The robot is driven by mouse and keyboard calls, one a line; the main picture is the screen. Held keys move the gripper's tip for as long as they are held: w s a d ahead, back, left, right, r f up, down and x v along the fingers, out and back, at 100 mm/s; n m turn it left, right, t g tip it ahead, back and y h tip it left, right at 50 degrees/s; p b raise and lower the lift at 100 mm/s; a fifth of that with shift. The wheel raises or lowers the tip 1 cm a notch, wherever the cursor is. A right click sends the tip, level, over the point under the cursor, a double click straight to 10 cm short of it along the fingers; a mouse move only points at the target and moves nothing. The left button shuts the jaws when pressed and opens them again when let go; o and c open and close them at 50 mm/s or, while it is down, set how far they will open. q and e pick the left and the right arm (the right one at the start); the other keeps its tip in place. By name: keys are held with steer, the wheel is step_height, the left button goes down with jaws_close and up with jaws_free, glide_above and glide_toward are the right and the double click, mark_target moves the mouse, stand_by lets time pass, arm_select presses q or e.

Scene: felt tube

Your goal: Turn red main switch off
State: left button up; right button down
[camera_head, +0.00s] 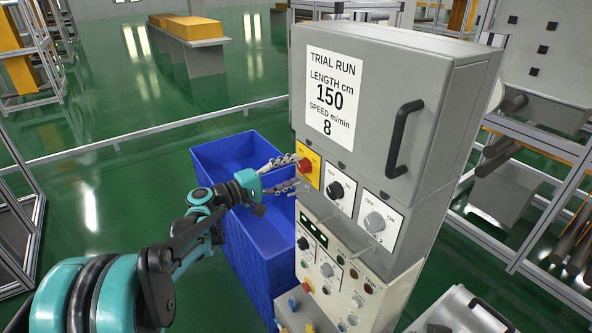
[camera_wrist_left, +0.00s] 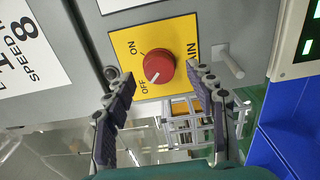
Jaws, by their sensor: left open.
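The red main switch (camera_head: 305,165) is a round knob on a yellow plate (camera_head: 314,178) at the left of the grey cabinet's switch row. In the left wrist view the red knob (camera_wrist_left: 159,68) sits on the yellow plate (camera_wrist_left: 181,35) with ON and OFF labels. A small white mark on the knob lies on its side toward OFF. My left gripper (camera_head: 283,174) is open at the knob; in the left wrist view its fingers (camera_wrist_left: 160,75) are apart, one on each side of the knob. Contact cannot be told. My right gripper is not in view.
A black knob (camera_head: 335,189) and a grey knob (camera_head: 374,222) sit on white plates to the right. A smaller control panel (camera_head: 327,272) is below. Blue bins (camera_head: 262,245) stand under my left gripper. A black door handle (camera_head: 404,138) sticks out above.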

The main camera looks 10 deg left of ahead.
arm_select(q)
steer(key=v, duration=1)
steer(key=s+d+f+m+g+y+b, duration=0.2)
steer(key=s+d+f+m+g+y, duration=0.3)
steer(key=s+d+f, duration=0.6)
steer(key=s+a+f+m+y+b, duration=0.1)
steer(key=s+a+f+m+y, duration=0.1)
steer(key=s, duration=0.4)
steer(key=s+a+f+m+y+b, duration=0.1)
steer(key=s+a+f+m+y, duration=0.1)
steer(key=s+a+f+y, duration=0.2)
steer(key=s+f+y, duration=0.1)
steer(key=s+f, duration=0.2)
steer(key=shift+s+f+g+y, duration=0.2)
steer(key=shift+g+y, duration=0.1)
steer(key=shift+y, duration=0.1)
